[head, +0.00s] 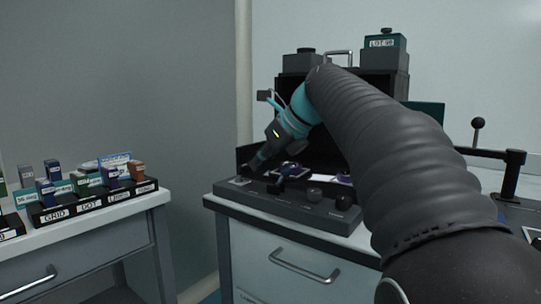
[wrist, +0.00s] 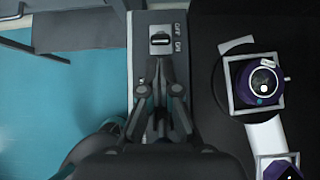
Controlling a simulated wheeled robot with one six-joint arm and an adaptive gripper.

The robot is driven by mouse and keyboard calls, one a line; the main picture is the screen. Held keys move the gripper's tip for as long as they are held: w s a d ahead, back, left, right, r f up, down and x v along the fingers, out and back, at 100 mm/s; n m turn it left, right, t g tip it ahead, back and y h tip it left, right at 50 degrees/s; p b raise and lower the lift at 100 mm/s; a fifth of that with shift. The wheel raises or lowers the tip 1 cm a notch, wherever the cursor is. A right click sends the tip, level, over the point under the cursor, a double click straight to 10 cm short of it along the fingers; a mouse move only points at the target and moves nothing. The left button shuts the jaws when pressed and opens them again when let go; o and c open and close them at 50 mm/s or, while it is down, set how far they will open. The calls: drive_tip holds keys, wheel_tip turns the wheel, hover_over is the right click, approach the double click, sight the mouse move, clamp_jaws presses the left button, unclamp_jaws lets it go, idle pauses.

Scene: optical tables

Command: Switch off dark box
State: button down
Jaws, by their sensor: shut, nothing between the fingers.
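The dark box (head: 315,124) is a black open-fronted enclosure on the bench, partly hidden behind my arm. A grey control panel (head: 325,214) runs along its front. At the panel's left end is a small switch (wrist: 159,40), marked OFF and ON beside it in the wrist view. Its light lever shows near the ON marking, but I cannot tell its setting for certain. My gripper (wrist: 159,66) is shut and empty, with its fingertips just short of the switch in that view. In the head view my gripper (head: 250,168) points down at the panel's left end; contact cannot be told.
Dark knobs (head: 314,195) stand along the panel. Purple round devices (wrist: 262,82) sit inside the box, right of the gripper. A box labelled LOT (head: 386,43) stands on top. A separate table (head: 90,228) with labelled racks is at left, across a gap.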

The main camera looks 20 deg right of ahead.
sight(243, 170)
drive_tip(key=shift+x, duration=1.25)
drive_tip(key=shift+r+p, duration=0.25)
drive_tip(key=shift+p, duration=0.05)
drive_tip(key=shift+g+p, duration=0.3)
drive_tip(key=shift+p, duration=0.15)
